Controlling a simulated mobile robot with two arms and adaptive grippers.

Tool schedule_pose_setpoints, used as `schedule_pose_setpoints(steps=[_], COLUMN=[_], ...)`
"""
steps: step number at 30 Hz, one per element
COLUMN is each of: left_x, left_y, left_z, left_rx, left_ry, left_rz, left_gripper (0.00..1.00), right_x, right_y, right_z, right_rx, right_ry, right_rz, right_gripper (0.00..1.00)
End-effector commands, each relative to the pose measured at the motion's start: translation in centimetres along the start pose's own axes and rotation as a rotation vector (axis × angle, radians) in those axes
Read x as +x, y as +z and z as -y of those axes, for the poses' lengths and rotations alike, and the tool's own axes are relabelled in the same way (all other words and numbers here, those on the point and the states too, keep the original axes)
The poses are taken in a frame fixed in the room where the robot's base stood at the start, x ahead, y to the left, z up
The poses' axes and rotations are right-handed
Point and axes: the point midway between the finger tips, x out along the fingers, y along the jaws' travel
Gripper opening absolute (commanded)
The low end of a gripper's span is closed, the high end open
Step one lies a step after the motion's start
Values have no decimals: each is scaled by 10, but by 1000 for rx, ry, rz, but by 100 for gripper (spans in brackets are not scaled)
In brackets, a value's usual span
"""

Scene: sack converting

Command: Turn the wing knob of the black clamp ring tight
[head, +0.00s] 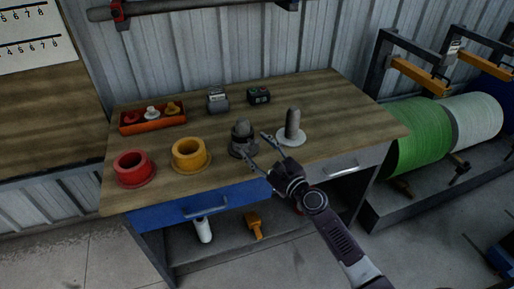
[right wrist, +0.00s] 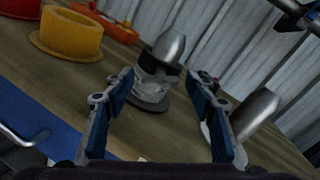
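The black clamp ring (head: 242,139) is a dark band around a grey, round-topped post near the middle of the bench. In the right wrist view, the band (right wrist: 158,67) sits below the post's metal dome (right wrist: 166,47), with a grey body and dark round base under it. I cannot clearly make out the wing knob. My right gripper (head: 260,151) is open, with its fingers spread at the front right of this post. In the right wrist view, the post stands beyond and between the blue-padded fingers (right wrist: 162,88), with no grip on it. My left gripper is not in view.
A second grey post (head: 292,122) on a white disc stands close to the right. Yellow (head: 189,153) and red (head: 133,167) flanged rings stand to the left. An orange tray (head: 153,119) and two small devices lie behind. The bench's right end is clear.

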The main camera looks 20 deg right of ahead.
Motion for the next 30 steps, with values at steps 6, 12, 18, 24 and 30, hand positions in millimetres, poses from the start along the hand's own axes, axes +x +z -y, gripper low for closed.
schedule_pose_setpoints(steps=[6, 12, 18, 24, 30], left_x=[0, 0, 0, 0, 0], left_y=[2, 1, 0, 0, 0], left_z=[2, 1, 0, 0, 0], left_rx=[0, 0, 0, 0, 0], left_ry=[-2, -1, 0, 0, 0], left_rz=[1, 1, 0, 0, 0], left_gripper=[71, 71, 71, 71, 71], right_x=[-1, -19, -57, -92, -114], right_y=[0, -1, -1, -1, -1], right_z=[0, 0, -1, 0, -1], right_rx=[-1, -2, 0, 1, 1], right_ry=[-1, 1, 2, 0, 0], right_rz=[0, -1, -2, -2, -1], right_gripper=[51, 51, 51, 51, 51])
